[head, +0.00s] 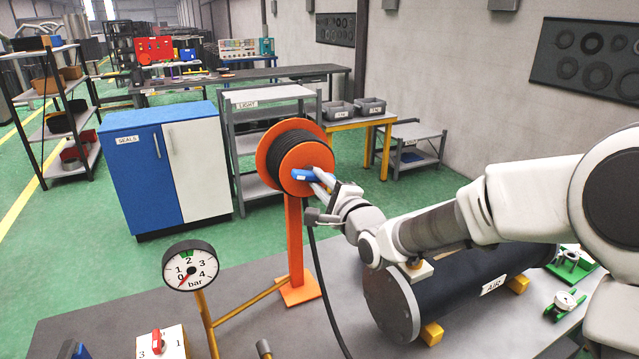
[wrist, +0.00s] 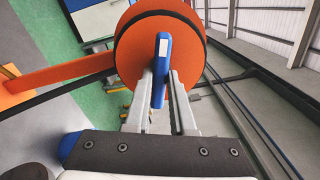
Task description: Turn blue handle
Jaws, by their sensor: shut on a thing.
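The blue handle (head: 303,174) is on the front face of an orange hose reel (head: 268,152) wound with black hose, on an orange stand. My gripper (head: 318,181) reaches it from the right and is shut on the handle. In the wrist view the blue handle (wrist: 161,66) stands upright in the picture between the two grey fingers of my gripper (wrist: 161,88), in front of the orange reel disc (wrist: 190,45). Part of the handle is hidden by the fingers.
A black cylinder labelled AIR (head: 460,290) lies on the grey table (head: 110,300) below my arm. A pressure gauge (head: 190,265) stands at front left, with a red selector switch (head: 157,341) below it. The black hose (head: 318,265) hangs from the reel to the table.

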